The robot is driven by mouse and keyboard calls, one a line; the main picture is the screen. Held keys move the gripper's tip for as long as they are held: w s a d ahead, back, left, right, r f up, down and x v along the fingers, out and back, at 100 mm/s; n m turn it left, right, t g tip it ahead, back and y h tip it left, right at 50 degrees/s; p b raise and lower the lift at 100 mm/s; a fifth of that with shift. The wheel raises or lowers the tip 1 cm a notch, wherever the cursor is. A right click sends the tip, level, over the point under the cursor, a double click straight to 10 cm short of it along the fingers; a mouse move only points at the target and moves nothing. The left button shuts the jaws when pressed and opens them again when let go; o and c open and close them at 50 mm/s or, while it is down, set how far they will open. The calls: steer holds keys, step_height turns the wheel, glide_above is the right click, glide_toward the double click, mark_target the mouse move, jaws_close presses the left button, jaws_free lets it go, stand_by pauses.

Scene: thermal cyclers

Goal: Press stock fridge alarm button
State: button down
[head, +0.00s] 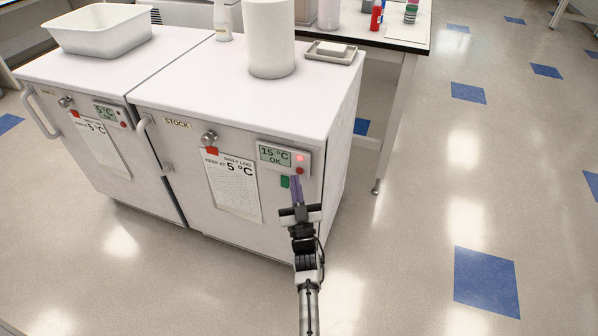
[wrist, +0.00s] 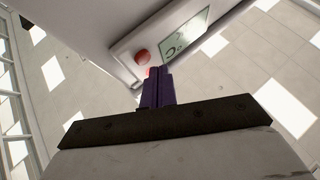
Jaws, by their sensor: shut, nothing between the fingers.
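The stock fridge (head: 183,160) is the right one of two white fridges, labelled STOCK. In the wrist view the fingertips (wrist: 157,71) are close to the panel (wrist: 122,50). A red dome (wrist: 142,57) shows in front of them, and a second red spot is partly hidden by the tips. I cannot tell whether they touch.
A green tab (head: 285,182) is on the door left of the fingers. A log sheet (head: 232,190) hangs on the door. A white cylinder (head: 270,40) and a small tray (head: 332,53) stand on top. The floor to the right is open.

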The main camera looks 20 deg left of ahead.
steer(key=shift+w, duration=0.15)
steer(key=shift+w+b, duration=0.3)
steer(key=shift+w, duration=0.4)
stand_by(0.8)
steer(key=shift+s, duration=0.8)
steer(key=shift+s, duration=2.55)
steer(key=shift+a, duration=0.1)
